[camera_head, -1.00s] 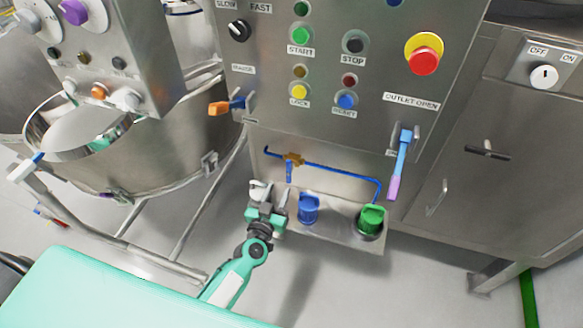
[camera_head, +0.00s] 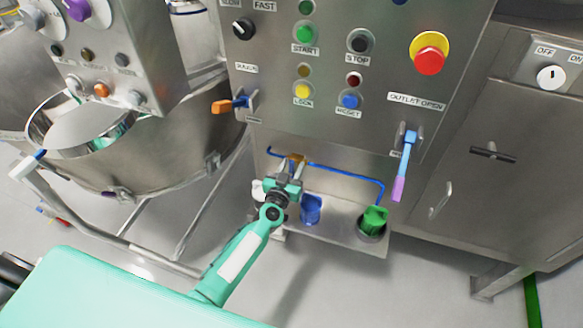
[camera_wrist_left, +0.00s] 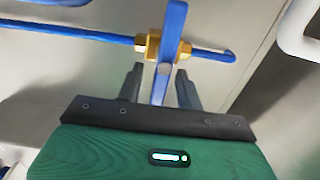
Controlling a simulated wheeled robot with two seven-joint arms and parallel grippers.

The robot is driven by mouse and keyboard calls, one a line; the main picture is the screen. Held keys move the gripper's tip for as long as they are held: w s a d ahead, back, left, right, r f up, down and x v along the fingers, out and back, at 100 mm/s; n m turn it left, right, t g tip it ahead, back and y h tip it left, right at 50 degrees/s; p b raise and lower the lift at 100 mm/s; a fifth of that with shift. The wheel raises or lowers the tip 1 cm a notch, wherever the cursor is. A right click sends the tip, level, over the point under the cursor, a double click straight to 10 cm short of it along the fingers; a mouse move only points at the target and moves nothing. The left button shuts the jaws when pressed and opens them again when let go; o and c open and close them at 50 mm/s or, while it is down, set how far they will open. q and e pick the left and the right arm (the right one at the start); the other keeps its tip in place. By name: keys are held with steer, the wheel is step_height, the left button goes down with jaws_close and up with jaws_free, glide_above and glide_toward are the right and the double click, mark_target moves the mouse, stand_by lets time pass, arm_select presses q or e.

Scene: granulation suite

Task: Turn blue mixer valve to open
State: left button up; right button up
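The mixer valve is a brass body (camera_head: 297,159) on a thin blue pipe (camera_head: 345,172) on the lower front of the steel panel. In the left wrist view, the brass body (camera_wrist_left: 184,50) carries a flat blue lever handle (camera_wrist_left: 172,28). My left gripper (camera_head: 292,176) is at the valve in the head view and hides most of the handle there. In the left wrist view, the left gripper (camera_wrist_left: 160,70) is open, with the blue handle between its two dark fingers. Gaps show on both sides of the handle. My right gripper is in neither view.
A blue cup (camera_head: 311,208) and a green cup (camera_head: 374,221) stand on the shelf below the pipe. A white cup (camera_head: 258,191) is left of the gripper. A blue and violet lever (camera_head: 405,165) hangs at right; an orange handle (camera_head: 222,106) sticks out at upper left.

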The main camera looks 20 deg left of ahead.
arm_select(q)
jaws_close()
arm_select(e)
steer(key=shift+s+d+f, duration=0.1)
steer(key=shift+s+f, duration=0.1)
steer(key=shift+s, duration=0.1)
arm_select(q)
steer(key=shift+a+n, duration=0.1)
steer(key=shift+n, duration=0.3)
steer(key=shift+a+f+n+b, duration=0.4)
steer(key=shift+n+b, duration=0.3)
steer(key=shift+n, duration=2.2)
steer(key=shift+a+f+n+b, duration=0.4)
steer(key=shift+n+b, duration=0.25)
steer(key=shift+n, duration=2.25)
steer(key=shift+a+f+n+b, duration=0.35)
steer(key=shift+n+b, duration=0.35)
steer(key=shift+n, duration=2.2)
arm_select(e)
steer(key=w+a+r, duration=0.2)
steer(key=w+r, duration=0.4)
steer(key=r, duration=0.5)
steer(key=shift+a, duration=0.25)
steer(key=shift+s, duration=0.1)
